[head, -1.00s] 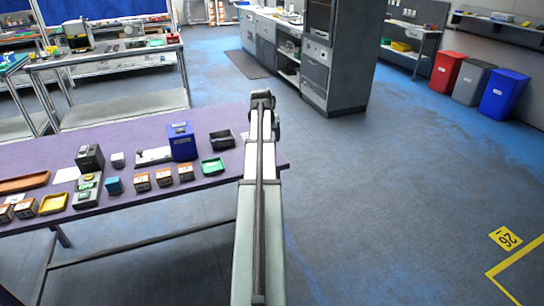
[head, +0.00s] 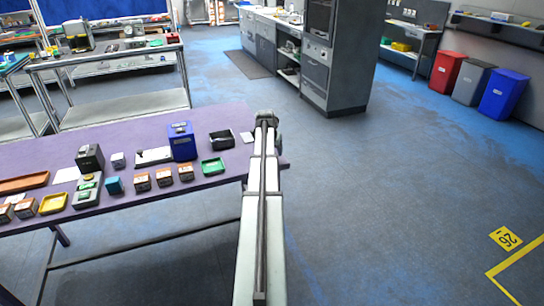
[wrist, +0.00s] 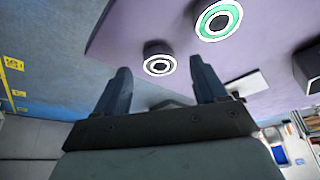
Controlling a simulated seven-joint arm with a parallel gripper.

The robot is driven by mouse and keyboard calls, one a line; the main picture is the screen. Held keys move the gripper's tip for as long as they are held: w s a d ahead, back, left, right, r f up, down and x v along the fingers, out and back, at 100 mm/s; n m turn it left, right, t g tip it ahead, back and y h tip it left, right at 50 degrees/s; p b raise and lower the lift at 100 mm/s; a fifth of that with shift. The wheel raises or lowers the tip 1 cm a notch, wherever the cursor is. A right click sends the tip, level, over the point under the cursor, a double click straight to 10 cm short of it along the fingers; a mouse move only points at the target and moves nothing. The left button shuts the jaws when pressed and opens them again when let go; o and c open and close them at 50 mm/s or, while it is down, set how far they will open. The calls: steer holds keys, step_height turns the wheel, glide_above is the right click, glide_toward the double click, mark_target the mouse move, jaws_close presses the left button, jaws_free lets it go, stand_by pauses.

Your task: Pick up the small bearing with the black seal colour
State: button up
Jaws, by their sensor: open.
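In the wrist view, a small bearing with a black seal ring (wrist: 159,65) shows just beyond the gap between my fingertips, above the purple table. Its side is dark. A larger bearing with a green seal ring (wrist: 218,19) is further up and to the right, past the right finger. My gripper (wrist: 158,67) is open, with nothing between its fingers; the black-sealed bearing lines up with the gap, apart from the fingers as far as I can tell. In the head view, my arm hides the bearings and gripper fingers.
The table's right end lies near my arm, with open floor beyond.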

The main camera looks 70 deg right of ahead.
steer(key=shift+d+f, duration=0.25)
steer(key=shift+f, duration=0.35)
steer(key=c, duration=1.2)
steer(key=shift+o, duration=0.2)
steer(key=shift+r, duration=0.1)
